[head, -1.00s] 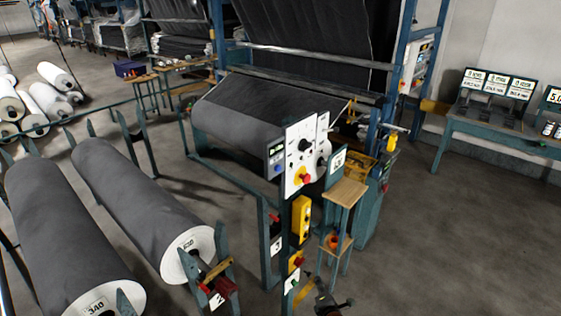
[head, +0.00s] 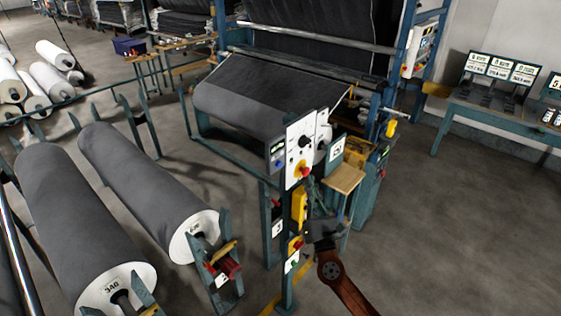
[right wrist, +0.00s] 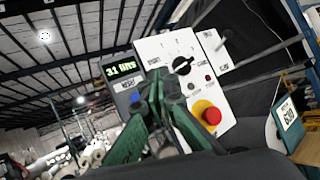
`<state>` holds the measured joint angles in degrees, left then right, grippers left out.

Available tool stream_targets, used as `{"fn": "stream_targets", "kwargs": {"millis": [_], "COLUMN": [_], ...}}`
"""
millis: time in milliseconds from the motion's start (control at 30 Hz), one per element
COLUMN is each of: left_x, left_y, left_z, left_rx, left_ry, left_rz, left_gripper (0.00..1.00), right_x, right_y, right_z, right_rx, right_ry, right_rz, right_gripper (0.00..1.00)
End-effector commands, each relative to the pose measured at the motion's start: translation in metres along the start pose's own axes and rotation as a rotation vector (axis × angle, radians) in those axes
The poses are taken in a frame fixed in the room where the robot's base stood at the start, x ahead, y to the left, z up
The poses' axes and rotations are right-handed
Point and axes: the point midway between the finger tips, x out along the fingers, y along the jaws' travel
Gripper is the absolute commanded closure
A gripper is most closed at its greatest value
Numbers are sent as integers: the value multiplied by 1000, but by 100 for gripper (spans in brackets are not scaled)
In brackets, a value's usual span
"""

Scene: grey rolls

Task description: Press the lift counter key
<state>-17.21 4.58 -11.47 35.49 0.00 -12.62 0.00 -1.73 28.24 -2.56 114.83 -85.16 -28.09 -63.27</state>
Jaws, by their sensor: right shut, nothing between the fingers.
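The lift counter is a small grey box (head: 277,152) on the left edge of the white control panel (head: 299,140). In the right wrist view the counter box (right wrist: 121,80) has a lit green display and a blue key (right wrist: 137,97) below it, partly covered by my fingers. My right gripper (head: 309,182) is shut and empty, in front of the panel post and below the panel. In the right wrist view its green fingers (right wrist: 156,85) point up toward the counter and panel; I cannot tell whether they touch. My left gripper is not in view.
The panel carries a black knob (right wrist: 182,65) and a red stop button (right wrist: 211,116) on yellow, close to my fingers. A yellow box (head: 299,207) is on the post below. A small wooden-topped stand (head: 344,178) is right of the post. Large grey rolls (head: 140,185) lie left.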

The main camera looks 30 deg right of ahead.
Motion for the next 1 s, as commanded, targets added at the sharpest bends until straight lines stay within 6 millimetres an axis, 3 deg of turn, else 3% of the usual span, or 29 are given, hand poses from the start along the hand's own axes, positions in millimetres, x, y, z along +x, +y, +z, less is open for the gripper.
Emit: {"fn": "stream_targets", "kwargs": {"millis": [467,1000], "left_x": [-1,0], "left_y": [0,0], "left_z": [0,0], "left_rx": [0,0], "left_ry": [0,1], "left_rz": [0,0], "left_gripper": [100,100], "right_x": [3,49], "right_y": [3,36], "right_z": [0,-34], "right_rx": [-4,-2], "right_ry": [-5,-5], "right_rz": [2,1], "right_gripper": [100,100]}}
